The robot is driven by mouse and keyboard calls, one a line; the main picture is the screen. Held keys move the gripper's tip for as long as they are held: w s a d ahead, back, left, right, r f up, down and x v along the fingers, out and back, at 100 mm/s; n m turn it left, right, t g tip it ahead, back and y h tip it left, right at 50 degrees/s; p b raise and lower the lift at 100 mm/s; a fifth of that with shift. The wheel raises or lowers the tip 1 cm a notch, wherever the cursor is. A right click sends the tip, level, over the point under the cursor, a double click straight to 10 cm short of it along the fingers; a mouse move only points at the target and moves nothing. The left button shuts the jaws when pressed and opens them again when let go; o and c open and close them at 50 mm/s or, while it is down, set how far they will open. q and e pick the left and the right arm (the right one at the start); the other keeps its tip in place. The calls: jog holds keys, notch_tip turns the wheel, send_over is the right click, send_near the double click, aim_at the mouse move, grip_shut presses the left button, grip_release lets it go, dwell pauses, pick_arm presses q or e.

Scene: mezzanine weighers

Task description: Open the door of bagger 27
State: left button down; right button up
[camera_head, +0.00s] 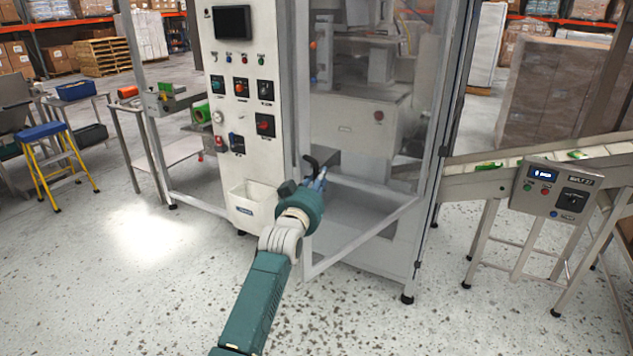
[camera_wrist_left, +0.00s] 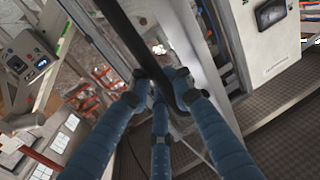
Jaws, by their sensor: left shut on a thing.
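The bagger's door (camera_head: 352,238) is a clear panel in a light grey frame. It stands partly open, its lower left corner swung out in front of the cabinet (camera_head: 345,262). Its dark handle (camera_head: 311,162) is on the left edge. My left gripper (camera_head: 318,180) is at this handle, its blue fingers partly hidden by the wrist. In the left wrist view the blue fingers (camera_wrist_left: 161,90) are closed around the black handle bar (camera_wrist_left: 128,35). My right gripper is in neither view.
A control panel (camera_head: 240,100) with a screen and knobs stands left of the door. A conveyor (camera_head: 500,178) with a control box (camera_head: 553,190) runs at the right. A yellow step stool (camera_head: 52,165) stands far left. The speckled floor in front is clear.

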pick_arm(q)
jog(key=c, duration=1.8)
grip_release()
jog(key=shift+a+f, duration=0.15)
jog(key=shift+o, duration=0.9)
jog(key=shift+a, duration=0.1)
jog(key=v, duration=1.2)
